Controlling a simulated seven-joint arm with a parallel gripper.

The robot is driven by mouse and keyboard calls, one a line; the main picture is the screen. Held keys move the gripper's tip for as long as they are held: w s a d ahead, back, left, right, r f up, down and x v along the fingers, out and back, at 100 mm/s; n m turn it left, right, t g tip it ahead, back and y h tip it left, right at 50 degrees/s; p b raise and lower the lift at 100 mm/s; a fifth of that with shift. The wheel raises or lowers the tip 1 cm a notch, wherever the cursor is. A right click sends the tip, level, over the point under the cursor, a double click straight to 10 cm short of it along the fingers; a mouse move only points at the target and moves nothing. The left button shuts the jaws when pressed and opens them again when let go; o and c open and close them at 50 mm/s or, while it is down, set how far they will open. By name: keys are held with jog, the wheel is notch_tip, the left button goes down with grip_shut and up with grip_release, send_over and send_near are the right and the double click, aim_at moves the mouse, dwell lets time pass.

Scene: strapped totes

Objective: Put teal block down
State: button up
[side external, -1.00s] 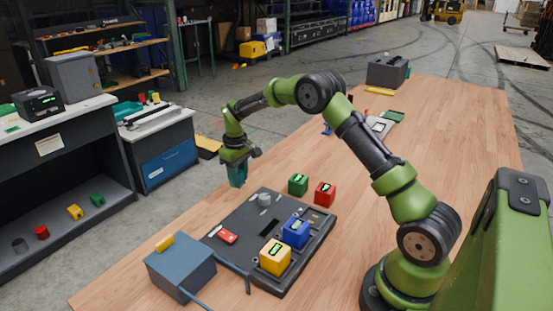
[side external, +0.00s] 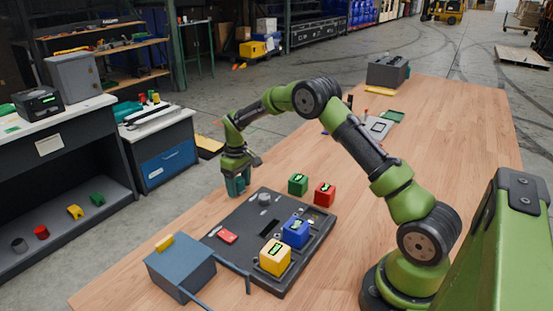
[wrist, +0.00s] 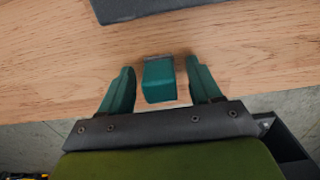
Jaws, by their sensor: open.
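The teal block (wrist: 158,80) sits between the fingers of my gripper (wrist: 160,85) in the wrist view, with a gap on each side. My gripper is open around it and does not touch its sides. In the side external view my gripper (side external: 238,186) is low at the table's left edge, just beyond the black board. There the block is hard to tell apart from the teal fingers. The block appears to be on the wooden table (wrist: 60,65).
The black board (side external: 230,215) holds a blue block (side external: 295,232) and a yellow block (side external: 275,257). A green block (side external: 298,184) and a red block (side external: 325,194) stand beside it. A blue-grey box (side external: 180,268) is in front. The table's right side is clear.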

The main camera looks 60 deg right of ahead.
notch_tip(320, 180, up, 12)
notch_tip(320, 180, up, 8)
jog(key=t, duration=0.2)
send_over(238, 179)
jog(key=s+a, duration=0.4)
jog(key=s+a+r+m+t, duration=0.2)
jog(key=s+a+r, duration=0.35)
jog(key=s, duration=0.35)
jog(key=s+a+f+m+t+y, duration=0.1)
jog(key=s+a, duration=0.2)
jog(key=s, duration=0.5)
jog(key=s+a+f+m+t+y, duration=0.1)
jog(key=s+a+t, duration=0.1)
jog(key=s, duration=0.6)
jog(key=shift+a, duration=0.4)
jog(key=shift+r, duration=0.1)
